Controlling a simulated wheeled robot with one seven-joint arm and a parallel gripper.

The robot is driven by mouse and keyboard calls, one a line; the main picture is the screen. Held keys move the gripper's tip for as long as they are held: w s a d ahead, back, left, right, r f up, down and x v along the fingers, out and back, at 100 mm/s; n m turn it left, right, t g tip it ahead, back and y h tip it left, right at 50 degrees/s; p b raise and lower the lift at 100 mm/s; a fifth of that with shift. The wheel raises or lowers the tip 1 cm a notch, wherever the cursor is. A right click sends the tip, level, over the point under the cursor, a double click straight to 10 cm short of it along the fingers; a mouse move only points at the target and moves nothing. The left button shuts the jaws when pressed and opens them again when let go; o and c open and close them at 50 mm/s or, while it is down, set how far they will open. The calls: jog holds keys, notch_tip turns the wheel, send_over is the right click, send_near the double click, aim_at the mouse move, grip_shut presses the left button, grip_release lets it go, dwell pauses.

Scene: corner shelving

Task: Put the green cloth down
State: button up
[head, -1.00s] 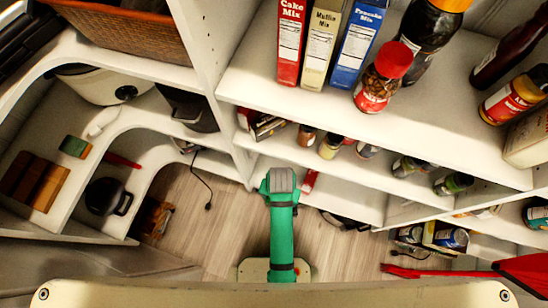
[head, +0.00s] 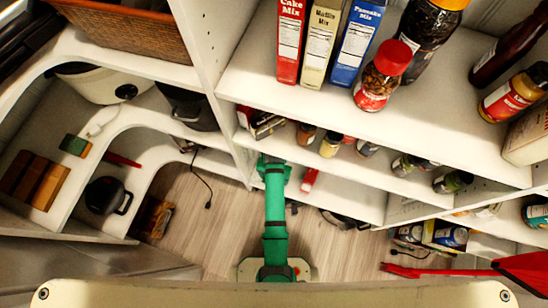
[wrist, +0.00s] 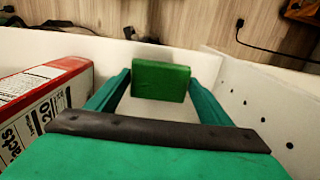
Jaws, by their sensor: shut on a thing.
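The green cloth (wrist: 161,80) shows in the wrist view as a flat, folded green block between my fingertips. My gripper (wrist: 160,87) has two green fingers, one on each side of the cloth, shut on it. A white shelf surface (wrist: 160,108) lies below; I cannot tell whether the cloth touches it. In the head view my green arm reaches up to the lower shelf edge, and the gripper and held cloth are not clearly visible there.
A red-and-white box (wrist: 45,95) stands left of my gripper in the wrist view. A white panel with holes (wrist: 265,110) is on the right. Small jars (head: 330,146) line the lower shelf; boxes and bottles, including a red-capped jar (head: 382,76), stand on the shelf above.

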jog(key=shift+f, duration=0.45)
jog(key=o, duration=1.1)
jog(key=shift+f, duration=0.1)
jog(key=shift+o, duration=0.2)
